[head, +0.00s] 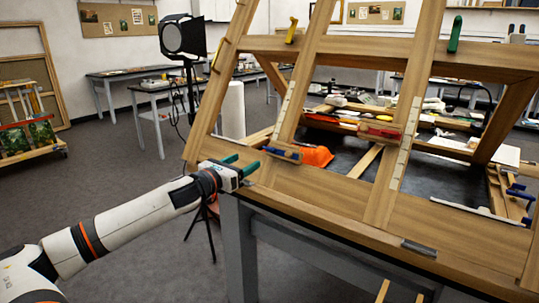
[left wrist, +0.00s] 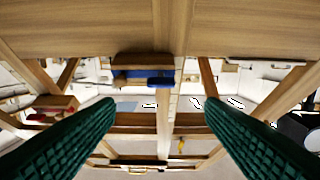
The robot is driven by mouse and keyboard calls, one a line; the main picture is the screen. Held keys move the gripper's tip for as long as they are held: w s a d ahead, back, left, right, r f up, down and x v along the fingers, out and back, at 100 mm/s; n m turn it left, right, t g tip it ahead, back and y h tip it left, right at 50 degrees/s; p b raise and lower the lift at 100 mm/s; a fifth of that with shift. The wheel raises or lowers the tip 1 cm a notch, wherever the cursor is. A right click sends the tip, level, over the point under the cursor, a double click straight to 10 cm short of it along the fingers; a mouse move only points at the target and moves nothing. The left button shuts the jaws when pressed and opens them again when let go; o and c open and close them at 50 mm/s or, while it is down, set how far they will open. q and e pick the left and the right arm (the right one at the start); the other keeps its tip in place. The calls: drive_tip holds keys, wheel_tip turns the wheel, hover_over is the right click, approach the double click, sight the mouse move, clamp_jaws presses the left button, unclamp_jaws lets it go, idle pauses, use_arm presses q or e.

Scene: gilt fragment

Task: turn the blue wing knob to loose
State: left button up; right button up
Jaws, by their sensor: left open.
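The blue wing knob (head: 283,153) sits on a wooden block low on the left upright of the large wooden frame. In the left wrist view the blue knob (left wrist: 160,82) shows ahead, a little above the middle of the gap between my fingers. My left gripper (head: 243,164) has teal fingers spread apart with nothing between them. It is just left of the knob in the head view, near the frame's lower left corner, and not touching the knob. In the left wrist view both fingers (left wrist: 160,115) show wide apart. My right gripper is not in view.
A similar block with a red knob (head: 383,132) sits on the upright to the right. An orange cloth (head: 316,157) lies behind the frame. Blue clamps (head: 519,190) are at the far right. The wooden lower rail (head: 330,195) crosses below the knob. Open floor lies left.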

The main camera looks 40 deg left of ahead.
sight(267, 149)
use_arm(q)
drive_tip(key=shift+w+a+r+p, duration=0.1)
drive_tip(key=shift+w+a+p, duration=0.15)
drive_tip(key=shift+w, duration=1.1)
drive_tip(key=shift+w+a+r+p, duration=0.1)
drive_tip(key=shift+w+p, duration=0.2)
drive_tip(key=shift+w, duration=1)
drive_tip(key=shift+w+a+p, duration=0.2)
drive_tip(key=shift+w+p, duration=0.1)
drive_tip(key=shift+w, duration=1.05)
drive_tip(key=shift+w+a+f+p, duration=0.15)
drive_tip(key=shift+w+p, duration=0.3)
drive_tip(key=shift+w, duration=0.75)
drive_tip(key=c, duration=1)
drive_tip(key=shift+f, duration=0.1)
